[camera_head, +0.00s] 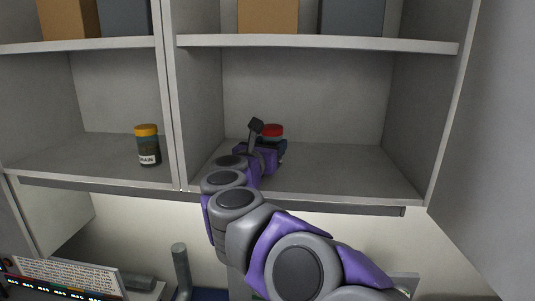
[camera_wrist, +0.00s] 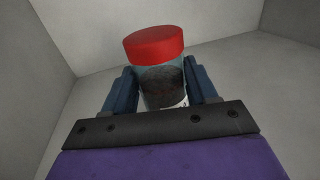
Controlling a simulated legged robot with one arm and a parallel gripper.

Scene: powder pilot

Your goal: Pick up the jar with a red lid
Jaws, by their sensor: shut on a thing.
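The jar with a red lid (camera_wrist: 160,82) stands between the fingers of my gripper (camera_wrist: 162,88) in the wrist view. Its body is clear with dark contents, and a white label shows low down, partly hidden by the gripper's dark bar. The blue fingers are shut on its sides. In the head view only the red lid (camera_head: 271,130) shows above my gripper (camera_head: 277,147), inside the right shelf compartment. My wrist and gripper hide the rest of the jar there. I cannot tell whether its base touches the shelf.
An upper shelf (camera_head: 320,43) with brown and grey boxes lies above. The right part of the compartment floor (camera_head: 350,185) is free.

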